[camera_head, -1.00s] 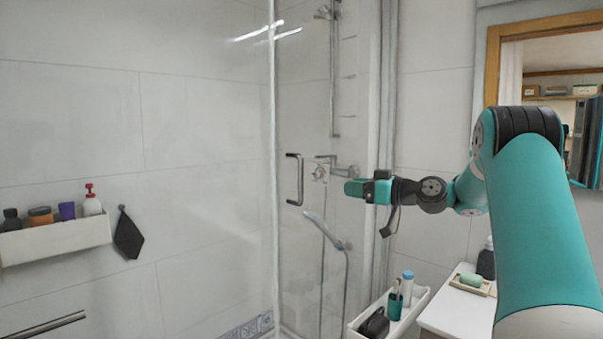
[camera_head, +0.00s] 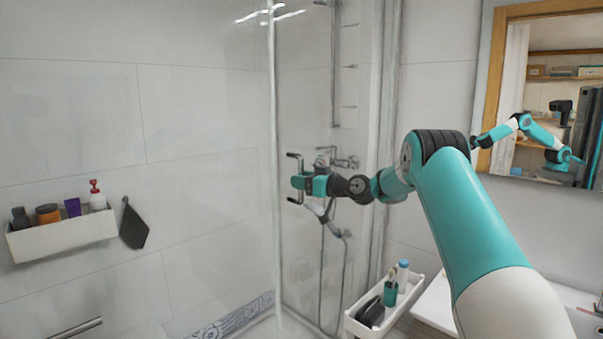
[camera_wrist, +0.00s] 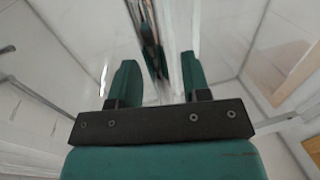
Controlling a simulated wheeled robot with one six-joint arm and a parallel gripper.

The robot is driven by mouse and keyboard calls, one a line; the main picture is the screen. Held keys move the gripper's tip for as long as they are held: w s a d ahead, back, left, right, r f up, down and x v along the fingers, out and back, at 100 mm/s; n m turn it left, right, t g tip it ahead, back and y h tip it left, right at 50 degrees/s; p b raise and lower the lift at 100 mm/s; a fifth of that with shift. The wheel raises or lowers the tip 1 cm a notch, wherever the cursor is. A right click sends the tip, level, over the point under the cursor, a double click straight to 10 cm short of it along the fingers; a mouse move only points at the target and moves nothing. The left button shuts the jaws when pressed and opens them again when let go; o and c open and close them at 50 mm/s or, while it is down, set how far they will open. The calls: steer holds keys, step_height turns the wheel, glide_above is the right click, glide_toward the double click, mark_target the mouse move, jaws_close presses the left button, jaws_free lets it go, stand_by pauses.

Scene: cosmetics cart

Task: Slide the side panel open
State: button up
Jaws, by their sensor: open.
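The side panel is a clear glass shower door (camera_head: 302,110) in the middle of the head view. A dark, bracket-shaped upright handle (camera_head: 300,161) is mounted on it near its left edge. My gripper (camera_head: 299,184) is level with the handle and overlaps its middle in the head view, with the handle's top showing above it. In the wrist view, the two teal fingers (camera_wrist: 156,75) are spread apart. A dark upright bar (camera_wrist: 150,42), likely the handle, shows between and beyond the fingertips. Whether the fingers touch it is unclear.
Shower fittings (camera_head: 345,162) and a hose show behind the glass. A white caddy (camera_head: 352,325) with bottles stands low beside a white counter (camera_head: 436,300). A wall shelf (camera_head: 62,238) with bottles and a hanging dark cloth (camera_head: 133,226) are at left. A mirror reflects my arm.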

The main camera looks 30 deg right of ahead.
steer(key=shift+w+a, duration=0.15)
steer(key=shift+w, duration=0.15)
jaws_close()
